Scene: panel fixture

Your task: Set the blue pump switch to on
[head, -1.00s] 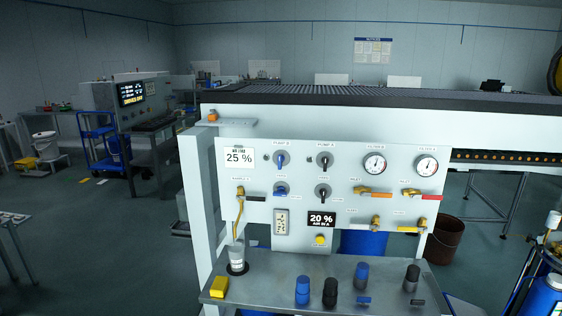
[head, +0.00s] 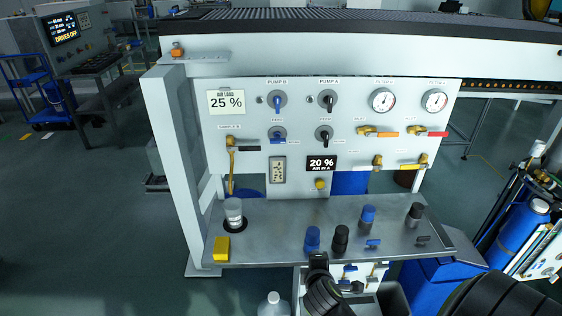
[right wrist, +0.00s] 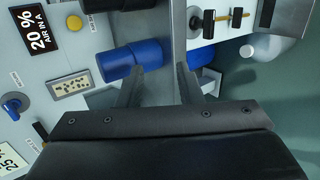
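The blue pump switch (head: 277,102), labelled PUMP B, is at the upper left of the white panel (head: 230,180). Its blue handle looks vertical; its on and off marks are too small to read. A black switch labelled PUMP A (head: 327,102) is to its right. A blue feed switch (head: 277,136) is below it and shows in the right wrist view (right wrist: 12,105). My right gripper (head: 318,262) is low at the shelf's front edge, well below the switch. In the right wrist view its fingers (right wrist: 160,80) are apart with nothing gripped. My left gripper is not in view.
A metal shelf (head: 290,215) juts out below the panel. It carries blue and black capped cylinders (head: 312,238), a yellow block (head: 222,249) and a clear cup (head: 234,213). Dials and coloured valves fill the panel's right side. The space before the upper panel is clear.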

